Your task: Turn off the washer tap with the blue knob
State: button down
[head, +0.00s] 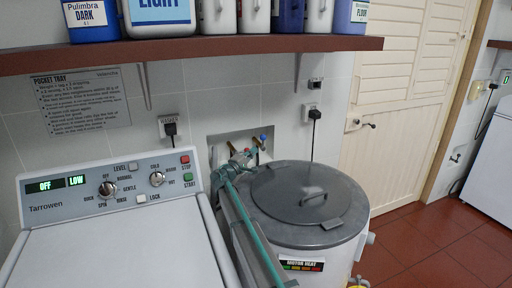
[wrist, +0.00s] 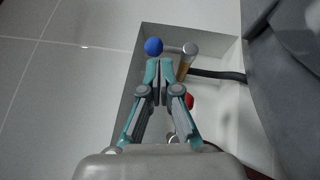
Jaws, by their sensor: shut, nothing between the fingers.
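The blue knob (wrist: 153,46) is a round ball on a short grey lever from the tap (wrist: 184,66), which has a brass body, in a wall recess. The blue knob also shows in the head view (head: 263,137). My gripper (wrist: 159,65) has teal fingers that are shut and empty. Its tips are just below the blue knob in the wrist view; I cannot tell if they touch it. In the head view my gripper (head: 243,157) is at the recess. A red knob (wrist: 188,100) is right of my fingers, partly hidden.
A washing machine (head: 110,215) stands at left and a grey-lidded tub (head: 297,200) at right, close to my arm. A shelf (head: 200,52) with bottles hangs above the recess. A dark hose (wrist: 218,75) leaves the tap to the right.

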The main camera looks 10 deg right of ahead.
aim_at(263, 143)
jog(key=shift+t+y, duration=0.3)
jog(key=a, duration=0.4)
jog(key=shift+w+a+f, duration=0.1)
jog(key=shift+a, duration=0.1)
jog(key=shift+d, duration=0.1)
jog(key=p+x, duration=0.2)
jog(key=x, duration=0.8)
jog(key=shift+p, duration=0.35)
jog(key=shift+a, duration=0.25)
